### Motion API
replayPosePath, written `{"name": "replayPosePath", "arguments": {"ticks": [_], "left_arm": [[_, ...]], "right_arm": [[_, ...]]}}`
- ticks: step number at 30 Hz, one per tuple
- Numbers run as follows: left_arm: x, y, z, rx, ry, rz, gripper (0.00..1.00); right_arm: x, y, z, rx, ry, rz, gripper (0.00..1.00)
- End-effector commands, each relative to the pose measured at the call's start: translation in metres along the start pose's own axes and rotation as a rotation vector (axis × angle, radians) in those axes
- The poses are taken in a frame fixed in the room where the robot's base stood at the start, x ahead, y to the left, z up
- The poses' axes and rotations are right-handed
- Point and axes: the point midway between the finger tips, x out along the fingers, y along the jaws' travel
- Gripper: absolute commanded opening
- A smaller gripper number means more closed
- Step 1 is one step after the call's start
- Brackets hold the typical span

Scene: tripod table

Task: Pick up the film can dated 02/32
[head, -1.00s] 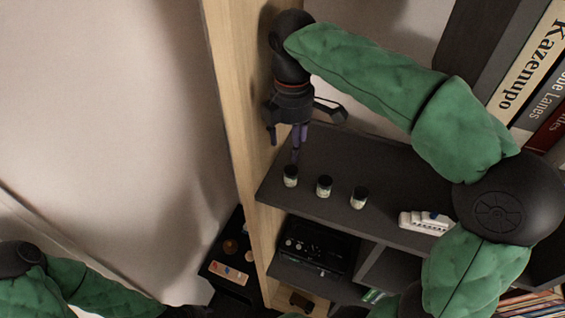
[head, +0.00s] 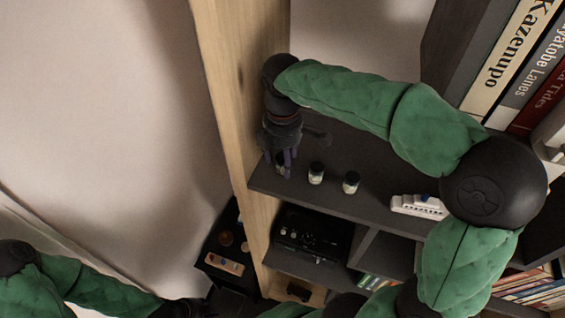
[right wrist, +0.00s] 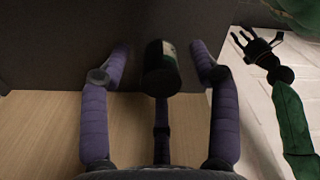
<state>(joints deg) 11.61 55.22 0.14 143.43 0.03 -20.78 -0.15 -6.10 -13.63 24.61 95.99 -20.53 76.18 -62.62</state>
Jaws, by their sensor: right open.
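Several small film cans with dark lids and pale labels stand in a row on the dark shelf (head: 385,208); no date is legible. The leftmost can (head: 280,168) is partly hidden by my right gripper (head: 281,170), which is open around it. In the right wrist view this can (right wrist: 162,68) stands between the spread purple fingers of the right gripper (right wrist: 162,58), with gaps on both sides. The middle can (head: 316,173) and the right can (head: 351,182) stand free. My left gripper (right wrist: 247,42) shows far off in the right wrist view, fingers spread and empty.
A wooden side panel (head: 228,100) rises close left of the gripper. A white ship-like model (head: 418,206) stands right of the cans. Large books (head: 507,60) are at upper right. A black device (head: 312,235) sits on the shelf below.

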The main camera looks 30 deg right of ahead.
Motion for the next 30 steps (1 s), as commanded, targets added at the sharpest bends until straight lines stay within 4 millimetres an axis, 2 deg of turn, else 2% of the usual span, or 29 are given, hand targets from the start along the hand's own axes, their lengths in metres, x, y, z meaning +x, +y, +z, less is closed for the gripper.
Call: {"name": "replayPosePath", "arguments": {"ticks": [3, 4, 9, 22, 26, 30], "left_arm": [[0.000, 0.000, 0.000, 0.000, 0.000, 0.000, 0.40], [0.000, 0.000, 0.000, 0.000, 0.000, 0.000, 0.40], [0.000, 0.000, 0.000, 0.000, 0.000, 0.000, 0.40], [0.000, 0.000, 0.000, 0.000, 0.000, 0.000, 0.40], [-0.001, 0.000, 0.000, 0.000, 0.000, 0.000, 0.40], [-0.002, 0.001, 0.000, 0.000, 0.000, 0.000, 0.40]], "right_arm": [[0.000, 0.000, 0.000, 0.000, 0.000, 0.001, 0.62], [-0.001, 0.000, 0.000, 0.000, 0.000, 0.001, 0.59], [-0.001, 0.000, 0.000, 0.000, 0.000, 0.001, 0.11], [-0.003, 0.000, 0.000, 0.000, 0.000, 0.001, 0.09], [-0.011, 0.001, 0.000, 0.000, 0.001, 0.003, 0.09], [-0.029, 0.001, 0.000, 0.000, 0.001, 0.003, 0.09]]}}
